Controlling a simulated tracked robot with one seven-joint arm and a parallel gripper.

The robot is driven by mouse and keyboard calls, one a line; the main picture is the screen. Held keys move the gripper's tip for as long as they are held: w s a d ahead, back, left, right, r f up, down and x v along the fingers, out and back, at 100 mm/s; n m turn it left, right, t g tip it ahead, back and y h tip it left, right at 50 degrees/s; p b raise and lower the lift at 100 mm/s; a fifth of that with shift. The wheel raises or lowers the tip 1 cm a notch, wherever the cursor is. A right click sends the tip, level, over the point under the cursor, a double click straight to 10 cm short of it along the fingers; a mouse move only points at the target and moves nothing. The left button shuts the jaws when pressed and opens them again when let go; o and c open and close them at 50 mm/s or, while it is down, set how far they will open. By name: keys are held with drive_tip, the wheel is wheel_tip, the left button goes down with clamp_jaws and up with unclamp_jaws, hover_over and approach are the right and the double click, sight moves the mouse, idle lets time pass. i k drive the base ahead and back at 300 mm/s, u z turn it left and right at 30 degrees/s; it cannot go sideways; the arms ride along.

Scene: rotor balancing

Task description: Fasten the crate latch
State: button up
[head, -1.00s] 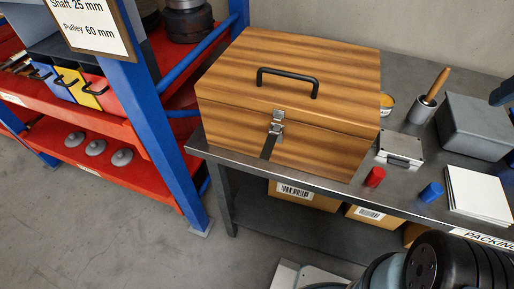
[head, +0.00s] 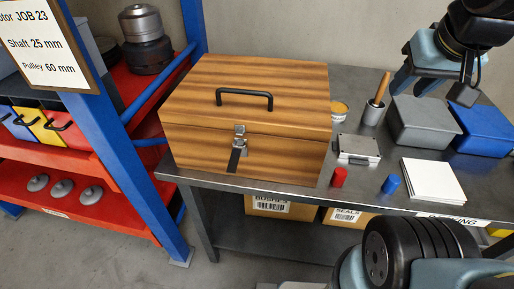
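The wooden crate (head: 195,140) stands on the left end of the metal bench, its lid (head: 290,98) down and a black handle (head: 244,93) on top. The crate latch (head: 239,136) is on the front at the lid seam. It has bright metal parts at the top and a dark strip (head: 234,160) hanging down the front. I cannot tell whether the latch's parts are engaged. The dark end of my arm, with my gripper (head: 465,93), is at the upper right, well apart from the crate. Its fingers are too unclear to read.
Right of the crate on the bench (head: 300,195) are a small silver case (head: 358,148), red (head: 339,177) and blue (head: 390,184) cylinders, white sheets (head: 433,180), a grey bin (head: 425,122), a blue bin (head: 485,130) and a brush cup (head: 373,113). A blue rack post (head: 140,150) stands left.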

sight(233, 160)
drive_tip(key=k, duration=0.95)
drive_tip(key=u, duration=0.9)
drive_tip(key=i, duration=0.95)
drive_tip(key=z, duration=0.15)
drive_tip(key=k, duration=0.85)
drive_tip(key=u, duration=0.15)
drive_tip(key=i, duration=0.55)
drive_tip(key=z, duration=0.05)
